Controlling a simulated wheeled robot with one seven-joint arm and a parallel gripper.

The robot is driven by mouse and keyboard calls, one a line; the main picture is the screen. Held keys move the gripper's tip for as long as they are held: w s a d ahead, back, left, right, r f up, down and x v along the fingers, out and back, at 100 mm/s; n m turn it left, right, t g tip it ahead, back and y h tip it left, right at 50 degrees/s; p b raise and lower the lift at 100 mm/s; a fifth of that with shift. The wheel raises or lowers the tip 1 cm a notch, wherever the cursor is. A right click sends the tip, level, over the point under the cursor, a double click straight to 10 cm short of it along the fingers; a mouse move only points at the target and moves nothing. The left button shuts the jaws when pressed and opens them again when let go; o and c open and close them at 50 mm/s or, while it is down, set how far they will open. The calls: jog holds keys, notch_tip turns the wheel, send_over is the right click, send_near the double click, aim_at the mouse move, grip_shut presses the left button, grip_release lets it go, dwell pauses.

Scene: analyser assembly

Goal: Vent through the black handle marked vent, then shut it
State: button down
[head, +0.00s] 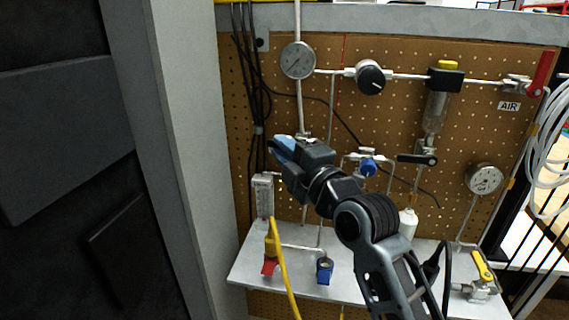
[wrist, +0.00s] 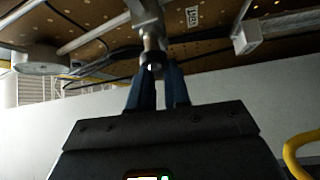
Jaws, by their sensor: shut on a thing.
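My gripper (head: 284,147) is at the left of the pegboard, on the upright pipe below the round gauge. In the wrist view, its two dark blue fingers (wrist: 156,86) are shut on a small dark part, which looks like the black vent handle (wrist: 151,60). This part sits at the end of a metal valve stem (wrist: 151,38). A small white label (wrist: 192,16) is on the board beside it, its text too small to read surely. In the head view my gripper hides the held handle, so its angle cannot be told.
Another black lever (head: 417,160) is below the filter bowl (head: 436,108). A red handle (head: 541,73) is by the AIR label. A blue knob (head: 368,167) is right of my gripper. A flowmeter (head: 263,195) and yellow hose (head: 284,262) are below. A grey post (head: 180,150) stands left.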

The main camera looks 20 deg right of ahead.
jog(key=m+t+h+b, duration=0.1)
jog(key=m+h+b, duration=0.5)
jog(key=m+b, duration=0.2)
jog(key=d+r+m+t+h+b, duration=0.1)
jog(key=m+h+b, duration=0.5)
jog(key=b, duration=0.7)
jog(key=s+m+t+h+b, duration=0.1)
jog(key=m+h+b, duration=0.4)
jog(key=m+b, duration=0.5)
jog(key=shift+s+d+r+t+h+b, duration=0.1)
jog(key=shift+d+r+t+h+b, duration=0.2)
jog(key=shift+b, duration=0.4)
jog(key=shift+d+r+m+g+h+b, duration=0.15)
jog(key=shift+m+g+h+b, duration=0.35)
jog(key=shift+m+h+b, duration=0.4)
jog(key=c, duration=1.1)
grip_release()
jog(key=shift+s, duration=0.1)
jog(key=shift+r+n+t+y+p, duration=0.15)
jog(key=shift+n+t+y+p, duration=0.25)
jog(key=shift+p, duration=0.45)
